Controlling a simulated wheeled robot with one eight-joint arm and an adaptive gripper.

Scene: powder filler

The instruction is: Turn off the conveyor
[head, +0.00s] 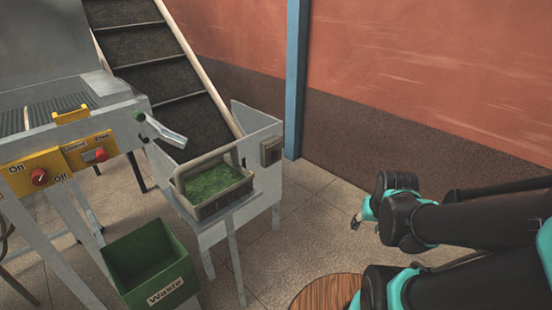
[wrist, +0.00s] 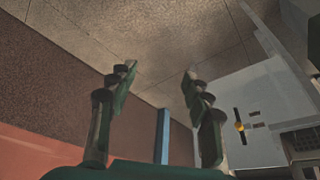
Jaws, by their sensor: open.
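The conveyor (head: 150,62) is a dark, slatted inclined belt at the top left of the head view. A red knob (head: 39,177) sits on a yellow panel marked On and Off, and a second red knob (head: 101,154) sits on the panel to its right. A small brown-grey box (head: 271,150) is on the metal stand's right side. In the wrist view, a yellow-orange knob (wrist: 240,127) with a dark bar is on a grey plate at the right. My gripper (head: 356,222) is open and empty, apart from the stand; its spread fingers show in the wrist view (wrist: 160,72).
A green Waste bin (head: 150,255) is below. A blue post (head: 296,80) rises by the red wall. A round wooden top (head: 325,292) is at the bottom. Floor between stand and gripper is clear.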

